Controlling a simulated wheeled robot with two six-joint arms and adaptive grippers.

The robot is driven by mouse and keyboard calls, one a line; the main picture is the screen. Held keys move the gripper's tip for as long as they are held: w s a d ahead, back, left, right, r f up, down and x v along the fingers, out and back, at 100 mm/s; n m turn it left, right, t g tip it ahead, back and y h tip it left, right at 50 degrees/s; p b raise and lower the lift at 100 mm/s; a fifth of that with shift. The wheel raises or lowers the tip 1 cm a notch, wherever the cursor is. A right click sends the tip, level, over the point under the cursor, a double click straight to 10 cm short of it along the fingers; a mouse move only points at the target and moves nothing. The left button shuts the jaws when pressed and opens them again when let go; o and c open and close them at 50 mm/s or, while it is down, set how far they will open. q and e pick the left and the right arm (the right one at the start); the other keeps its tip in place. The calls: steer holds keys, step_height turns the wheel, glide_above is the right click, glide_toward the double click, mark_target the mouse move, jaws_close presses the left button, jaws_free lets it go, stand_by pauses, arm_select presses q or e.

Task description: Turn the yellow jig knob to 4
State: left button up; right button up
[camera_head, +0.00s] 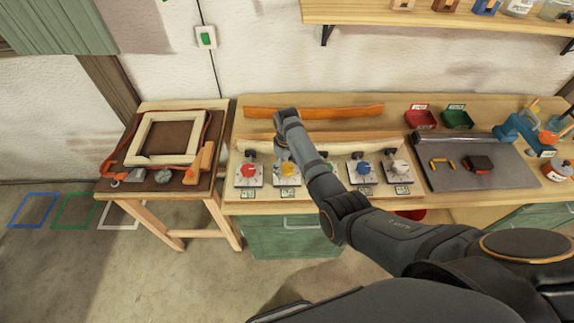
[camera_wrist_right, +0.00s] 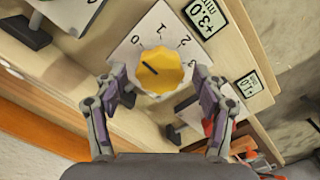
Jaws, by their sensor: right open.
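The yellow jig knob (camera_wrist_right: 161,71) sits on a white dial plate (camera_wrist_right: 150,30) with black numerals. Its dark pointer line aims to the upper left of the wrist picture, near the 0. My right gripper (camera_wrist_right: 160,84) is open, with one finger on each side of the knob and a visible gap to it. In the head view the yellow knob (camera_head: 288,169) is partly covered by my right gripper (camera_head: 284,154), which comes down over it from above. My left gripper is not in view.
A red knob (camera_head: 248,170) stands left of the yellow one; a blue knob (camera_head: 364,168) and a white knob (camera_head: 399,167) stand to the right. My arm hides most of the green knob. A bent orange lath (camera_head: 345,111) lies behind the row. A small display (camera_wrist_right: 207,16) reads +3.0.

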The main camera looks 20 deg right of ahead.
steer(key=c, duration=1.1)
steer(key=shift+c, duration=0.2)
steer(key=shift+r, duration=0.1)
